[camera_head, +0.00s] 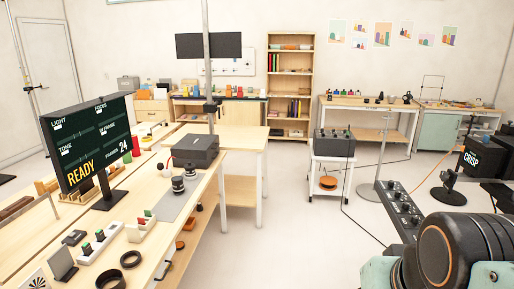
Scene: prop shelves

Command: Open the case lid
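A dark grey box-shaped case (195,151) sits on the wooden table near the middle left. Its flat top looks shut. Its front and any latch are too small to make out. My gripper is not in view. Only a thick dark and pale green part of my arm shows at the lower right, far from the case.
The long wooden table (207,185) also holds a monitor (87,146), two dark round jars on a grey mat (178,205) and several small props. A white cart (331,169) carries a grey box (334,144). Open floor (290,235) lies between the table and my arm.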

